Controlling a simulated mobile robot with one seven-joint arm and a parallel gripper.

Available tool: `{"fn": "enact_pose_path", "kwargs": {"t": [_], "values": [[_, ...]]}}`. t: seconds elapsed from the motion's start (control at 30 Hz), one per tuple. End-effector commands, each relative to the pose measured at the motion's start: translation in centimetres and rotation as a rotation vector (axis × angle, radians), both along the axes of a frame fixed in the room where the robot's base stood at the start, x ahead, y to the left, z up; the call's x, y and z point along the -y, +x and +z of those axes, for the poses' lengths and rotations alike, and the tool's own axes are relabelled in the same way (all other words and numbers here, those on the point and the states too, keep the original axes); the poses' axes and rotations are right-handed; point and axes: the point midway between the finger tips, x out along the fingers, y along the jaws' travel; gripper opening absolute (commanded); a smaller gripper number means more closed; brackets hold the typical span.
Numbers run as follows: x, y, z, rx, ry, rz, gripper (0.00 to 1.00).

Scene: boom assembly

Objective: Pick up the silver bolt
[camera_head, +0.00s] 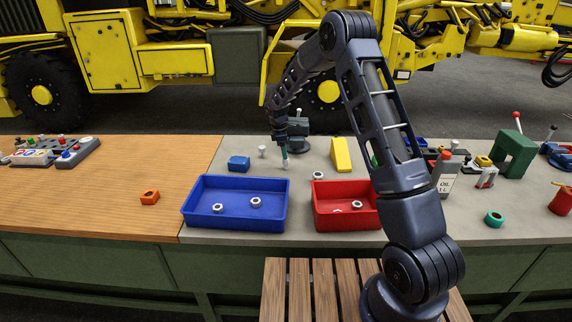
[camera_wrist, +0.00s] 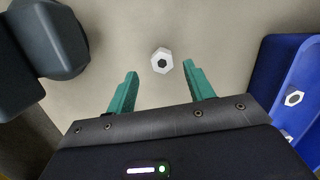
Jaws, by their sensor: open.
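My gripper (camera_head: 283,158) points down behind the blue tray in the head view. In the wrist view its two green fingers (camera_wrist: 160,88) are spread apart with nothing between them. A small silver hexagonal piece (camera_wrist: 161,61) with a dark centre stands on the bench just past the fingertips, roughly midway between them. I cannot tell whether it is the silver bolt or a nut. In the head view a small silver piece (camera_head: 262,151) stands upright left of my gripper, and another silver piece (camera_head: 318,175) lies to its right.
A blue tray (camera_head: 232,223) with silver nuts is in front; it also shows in the wrist view (camera_wrist: 268,82). A red tray (camera_head: 346,217), blue block (camera_head: 239,162) and yellow wedge (camera_head: 341,154) are near. A dark vise-like object (camera_head: 298,127) stands behind my gripper.

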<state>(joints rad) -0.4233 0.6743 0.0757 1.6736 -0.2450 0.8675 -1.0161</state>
Motion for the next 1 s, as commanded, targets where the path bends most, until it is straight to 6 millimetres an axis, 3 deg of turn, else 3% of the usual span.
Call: {"fn": "enact_pose_path", "kwargs": {"t": [0.33,0.6,0.87,1.0], "values": [[0.5,-0.2,-2.7,-0.003,-0.001,0.000,0.53],[1.1,-0.3,-6.1,-0.001,0.000,-0.001,0.53],[1.1,-0.2,-6.5,0.000,0.000,-0.001,0.53],[1.1,-0.2,-6.5,0.000,0.000,-0.001,0.27]]}}
